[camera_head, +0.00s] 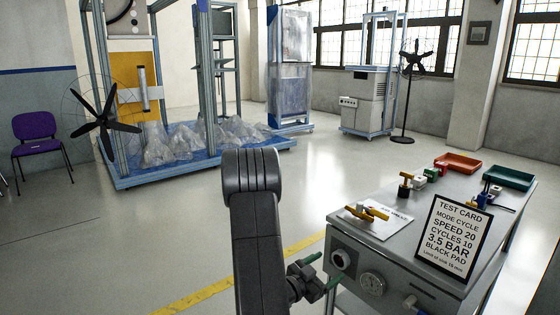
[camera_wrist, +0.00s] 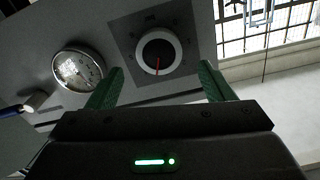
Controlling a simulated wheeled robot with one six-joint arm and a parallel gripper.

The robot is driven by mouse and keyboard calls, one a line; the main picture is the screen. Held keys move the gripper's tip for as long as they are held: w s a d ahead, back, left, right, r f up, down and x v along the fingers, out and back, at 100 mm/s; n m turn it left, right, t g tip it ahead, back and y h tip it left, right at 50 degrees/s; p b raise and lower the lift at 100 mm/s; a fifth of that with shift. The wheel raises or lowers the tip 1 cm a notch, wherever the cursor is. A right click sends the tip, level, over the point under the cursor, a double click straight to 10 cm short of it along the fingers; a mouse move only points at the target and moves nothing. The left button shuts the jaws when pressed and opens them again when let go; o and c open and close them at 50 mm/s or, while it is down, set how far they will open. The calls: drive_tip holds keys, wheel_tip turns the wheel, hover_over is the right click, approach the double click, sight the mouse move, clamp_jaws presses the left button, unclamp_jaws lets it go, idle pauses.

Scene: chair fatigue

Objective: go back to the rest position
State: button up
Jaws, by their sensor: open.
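My gripper (camera_wrist: 160,84) is open in the wrist view, its two green fingers apart with nothing between them. Past the fingertips is a dark round knob (camera_wrist: 157,51) with a red pointer line, on a dark square plate on the bench's front panel. A round gauge (camera_wrist: 78,68) sits to its left. In the head view my gripper (camera_head: 322,272) is in front of the bench's front panel, near the knob (camera_head: 340,259) and the gauge (camera_head: 372,284). I cannot tell exactly how far the fingertips are from the panel. My arm stands in the middle of the head view.
The grey bench (camera_head: 410,205) carries a test card (camera_head: 453,236), a white sheet (camera_head: 371,222) with a yellow-handled part, an orange tray (camera_head: 457,163) and a green tray (camera_head: 509,178). A purple chair (camera_head: 36,133) and a fan (camera_head: 105,122) stand at the left. The floor left of my arm is clear.

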drive_tip(key=shift+v, duration=2.55)
